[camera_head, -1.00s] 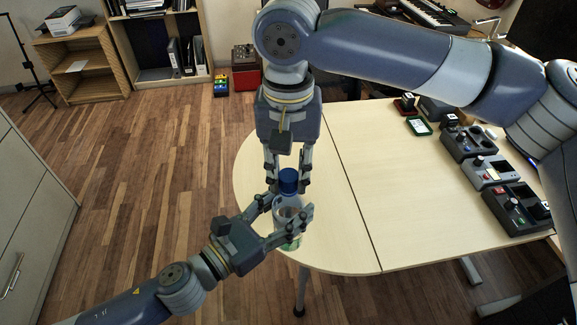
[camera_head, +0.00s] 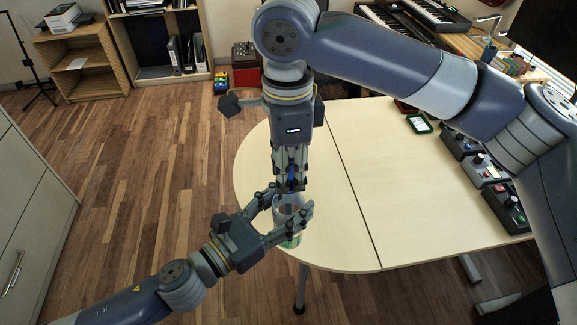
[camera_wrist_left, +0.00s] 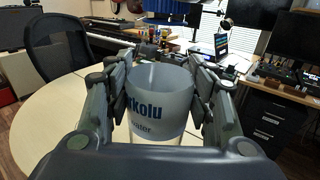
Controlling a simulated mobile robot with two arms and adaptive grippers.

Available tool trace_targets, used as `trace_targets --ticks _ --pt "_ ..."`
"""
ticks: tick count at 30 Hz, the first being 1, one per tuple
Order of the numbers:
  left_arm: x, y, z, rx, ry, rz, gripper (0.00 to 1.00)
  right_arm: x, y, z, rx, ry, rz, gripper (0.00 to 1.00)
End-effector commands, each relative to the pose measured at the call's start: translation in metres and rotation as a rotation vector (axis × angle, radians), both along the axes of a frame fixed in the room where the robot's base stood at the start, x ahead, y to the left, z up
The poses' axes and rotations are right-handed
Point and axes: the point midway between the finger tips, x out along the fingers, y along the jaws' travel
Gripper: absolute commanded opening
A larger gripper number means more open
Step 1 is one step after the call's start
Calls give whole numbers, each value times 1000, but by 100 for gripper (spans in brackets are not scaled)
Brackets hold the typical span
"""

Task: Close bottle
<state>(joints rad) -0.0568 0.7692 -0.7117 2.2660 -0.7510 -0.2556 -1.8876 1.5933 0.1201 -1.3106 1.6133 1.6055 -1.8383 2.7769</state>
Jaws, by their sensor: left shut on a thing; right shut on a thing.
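The bottle (camera_head: 290,218) stands over the round end of the table, with a pale label and a green lower part. My left gripper (camera_head: 288,206) is shut around its body from the side. In the left wrist view the pale label (camera_wrist_left: 158,100) with dark blue lettering sits between the fingers. The blue cap (camera_head: 292,173) is above the bottle, mostly hidden by my right gripper (camera_head: 290,184), which points down and is shut on it. The cap also shows at the top edge of the wrist view (camera_wrist_left: 172,6). I cannot tell whether its thread is engaged.
The pale table (camera_head: 385,190) is clear around the bottle. Several grey control boxes (camera_head: 490,175) stand along its right side. A small green-edged device (camera_head: 419,124) lies near the back. Grey drawers (camera_head: 25,215) stand at the left across open wooden floor.

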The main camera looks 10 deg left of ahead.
Motion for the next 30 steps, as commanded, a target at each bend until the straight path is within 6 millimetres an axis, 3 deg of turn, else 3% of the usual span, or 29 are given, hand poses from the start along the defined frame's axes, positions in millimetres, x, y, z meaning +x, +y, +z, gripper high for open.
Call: trace_targets --ticks 11,12,14,15,25,30 --pt "-1 -1 0 0 -1 -3 0 0 1 1 3 -1 -55 17" --pt "-1 -1 0 0 -1 -3 0 0 1 1 3 -1 -55 31" --pt "-1 -1 0 0 -1 -3 0 0 1 1 3 -1 -54 44" --pt "-1 -1 1 0 -1 -3 0 0 1 1 3 -1 -54 46" --pt "0 0 1 -1 -2 -2 0 0 1 2 1 -1 -53 46" --pt "0 0 1 -1 -2 -2 0 0 1 18 3 -3 -52 46"
